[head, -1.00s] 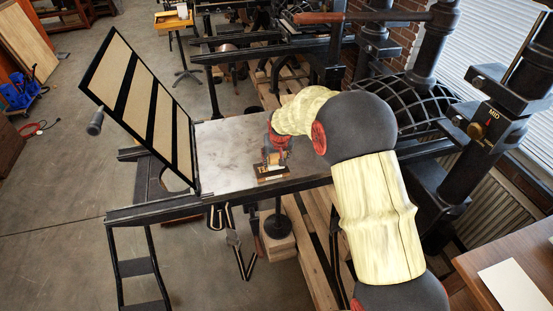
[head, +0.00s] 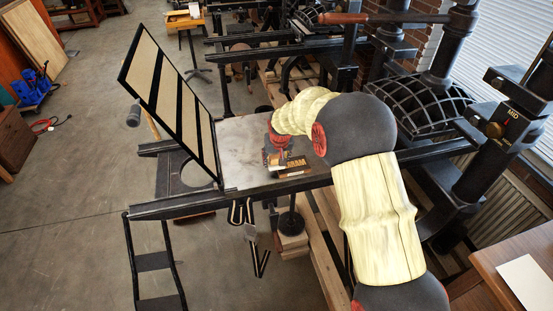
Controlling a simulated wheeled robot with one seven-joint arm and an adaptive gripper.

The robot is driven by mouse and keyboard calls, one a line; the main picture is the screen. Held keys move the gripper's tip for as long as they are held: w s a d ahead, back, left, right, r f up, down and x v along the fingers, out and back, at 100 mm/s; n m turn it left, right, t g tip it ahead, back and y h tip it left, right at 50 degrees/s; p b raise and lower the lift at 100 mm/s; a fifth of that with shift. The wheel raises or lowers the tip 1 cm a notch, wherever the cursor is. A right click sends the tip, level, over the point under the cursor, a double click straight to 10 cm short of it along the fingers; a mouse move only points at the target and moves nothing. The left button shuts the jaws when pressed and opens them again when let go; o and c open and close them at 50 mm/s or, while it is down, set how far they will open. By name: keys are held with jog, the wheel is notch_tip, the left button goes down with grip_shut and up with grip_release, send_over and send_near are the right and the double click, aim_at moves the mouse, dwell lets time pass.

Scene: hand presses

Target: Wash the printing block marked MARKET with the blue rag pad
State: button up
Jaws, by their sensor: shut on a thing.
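The printing block (head: 292,166) is a small dark block with orange lettering too small to read surely. It lies on the grey press bed (head: 243,150) near its front edge. My gripper (head: 272,158) is red and points down at the block's left end, low over the bed. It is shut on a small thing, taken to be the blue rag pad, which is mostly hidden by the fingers. I cannot tell whether the pad touches the block.
A black frame with tan panels (head: 172,88) stands tilted up at the bed's left end. The press's black column and beams (head: 455,165) stand at right. A wooden table (head: 520,255) with white paper is at lower right. The floor at left is mostly open.

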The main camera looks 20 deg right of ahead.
jog(key=r, duration=0.3)
jog(key=shift+d+r+p, duration=0.15)
jog(key=shift+d+p, duration=0.25)
jog(key=shift+w+a+r+p, duration=0.1)
jog(key=shift+r+p, duration=0.1)
jog(key=shift+r, duration=0.15)
jog(key=shift+w+a+r+p, duration=0.1)
jog(key=shift+r+p, duration=0.1)
jog(key=shift+r, duration=0.15)
jog(key=shift+s+d+r+p, duration=0.1)
jog(key=shift+r+p, duration=0.7)
jog(key=shift+r, duration=0.75)
jog(key=shift+f, duration=0.15)
